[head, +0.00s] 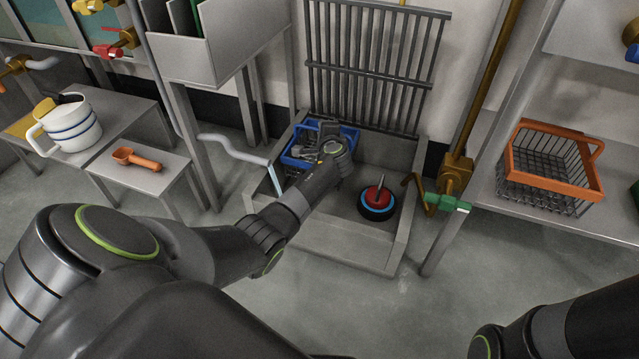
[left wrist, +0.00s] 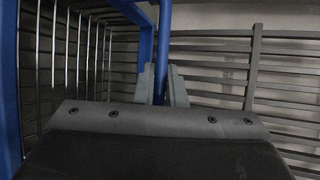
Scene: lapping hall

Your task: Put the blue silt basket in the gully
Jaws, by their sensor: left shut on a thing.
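The blue silt basket (head: 291,161) has blue rims and dark wire sides. In the head view it is at the back left of the grey gully (head: 345,238), within its walls; I cannot tell whether it touches the bottom. My left gripper (head: 325,134) reaches over the gully, and its arm hides part of the basket. In the left wrist view the two fingers (left wrist: 163,86) are shut on a blue bar of the basket (left wrist: 147,48), with wire mesh to the left. My right arm enters at lower right, but its gripper is out of frame.
A dark grate (head: 370,70) stands upright behind the gully. A red and blue round piece with a handle (head: 377,200) is in the gully's right part. An orange-rimmed wire basket (head: 552,168) is on the right shelf. A green-handled valve (head: 447,202) juts out nearby.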

